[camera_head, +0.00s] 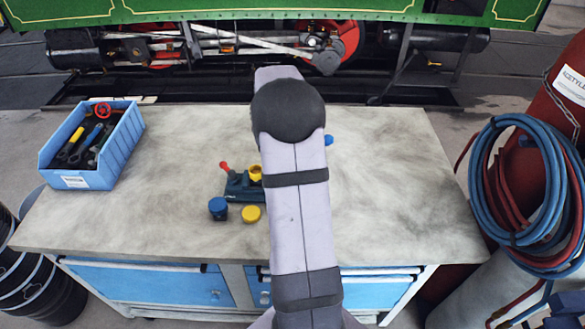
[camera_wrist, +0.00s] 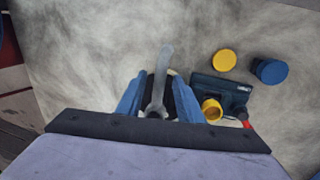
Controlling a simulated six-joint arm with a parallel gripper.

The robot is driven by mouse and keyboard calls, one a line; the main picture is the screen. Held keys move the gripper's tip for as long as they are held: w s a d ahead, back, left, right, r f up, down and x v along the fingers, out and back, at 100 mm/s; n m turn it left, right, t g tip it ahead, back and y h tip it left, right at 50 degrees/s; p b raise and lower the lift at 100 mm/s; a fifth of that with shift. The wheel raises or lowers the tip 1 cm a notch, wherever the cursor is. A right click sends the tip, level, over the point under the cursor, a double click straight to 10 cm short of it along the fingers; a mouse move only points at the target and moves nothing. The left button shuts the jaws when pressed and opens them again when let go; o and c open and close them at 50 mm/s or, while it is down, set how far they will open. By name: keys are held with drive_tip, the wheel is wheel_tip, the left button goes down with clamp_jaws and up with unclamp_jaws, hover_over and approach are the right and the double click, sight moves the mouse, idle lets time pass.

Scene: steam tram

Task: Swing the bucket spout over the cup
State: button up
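In the wrist view, the two blue fingers of my gripper (camera_wrist: 160,92) stand apart on either side of a dark round thing with a pale rim, perhaps the bucket. A grey spout-like bar (camera_wrist: 165,62) runs up from between the fingers, away from the yellow cup. I cannot tell whether the fingers touch what is between them. The open yellow cup (camera_wrist: 211,109) is on a dark blue fixture (camera_wrist: 220,90), just right of the gripper; it also shows in the head view (camera_head: 255,173). My arm hides the bucket in the head view.
A blue cylinder (camera_head: 218,208) and a yellow one (camera_head: 251,214) stand in front of the fixture. A red-knobbed lever (camera_head: 225,167) rises from the fixture. A blue toolbox (camera_head: 112,165) is at the bench's left. The right side of the bench (camera_head: 400,180) is clear.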

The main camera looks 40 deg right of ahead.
clamp_jaws()
drive_tip(key=shift+w+a, duration=0.1)
drive_tip(key=w+d+m+y+p, duration=0.1)
drive_tip(key=w+m+y+p, duration=0.2)
drive_tip(key=w+m+p, duration=0.5)
drive_tip(key=shift+w+d+m+p, duration=0.25)
drive_tip(key=shift+w+m, duration=1.45)
drive_tip(key=shift+m, duration=3.3)
drive_tip(key=shift+a+r, duration=0.1)
unclamp_jaws()
